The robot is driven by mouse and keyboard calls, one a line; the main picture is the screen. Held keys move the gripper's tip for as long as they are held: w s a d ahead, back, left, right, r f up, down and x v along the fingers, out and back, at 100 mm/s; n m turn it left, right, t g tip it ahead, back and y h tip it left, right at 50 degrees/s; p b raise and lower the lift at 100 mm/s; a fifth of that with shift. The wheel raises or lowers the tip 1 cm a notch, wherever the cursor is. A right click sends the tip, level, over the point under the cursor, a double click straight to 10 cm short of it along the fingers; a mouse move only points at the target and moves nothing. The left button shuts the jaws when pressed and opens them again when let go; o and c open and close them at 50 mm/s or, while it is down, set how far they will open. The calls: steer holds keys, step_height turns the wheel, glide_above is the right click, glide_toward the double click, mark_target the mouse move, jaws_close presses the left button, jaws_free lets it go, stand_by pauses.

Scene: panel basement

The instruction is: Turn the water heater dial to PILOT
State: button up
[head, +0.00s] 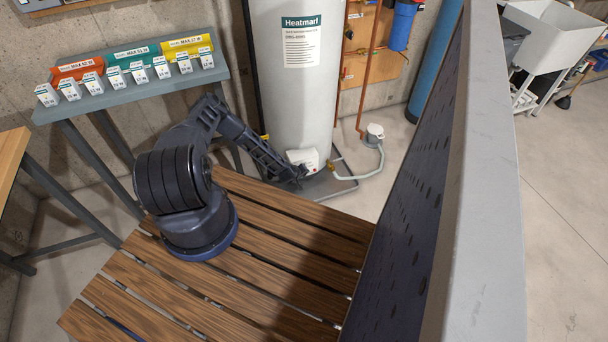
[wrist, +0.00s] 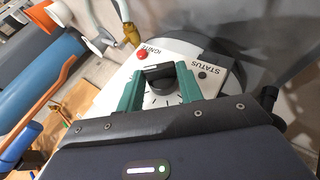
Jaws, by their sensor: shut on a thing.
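The water heater (head: 297,110) is a tall white tank labelled Heatmarl, standing by the concrete wall. Its white control box (head: 303,158) is low on the front, at the end of my arm. In the wrist view the control box (wrist: 112,88) shows a red IGNITE button (wrist: 141,55) and a STATUS light (wrist: 202,75). The black dial (wrist: 159,73) sits between them with tick marks around it. My gripper (wrist: 159,80) has its two green fingers on either side of the dial, shut on it. The PILOT mark and the dial's setting cannot be read.
A slatted wooden platform (head: 250,278) lies under my arm. A grey partition (head: 480,190) stands close on the right. A shelf (head: 135,92) with colored bins and white boxes is at the left. A hose and a copper pipe (head: 367,70) run beside the heater.

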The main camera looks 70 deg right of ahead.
steer(key=shift+a+g+h, duration=0.1)
steer(key=shift+g+h, duration=0.2)
stand_by(0.4)
steer(key=o, duration=1)
steer(key=v, duration=1)
steer(key=shift+w+a+r, duration=0.1)
steer(key=shift+a+r, duration=0.15)
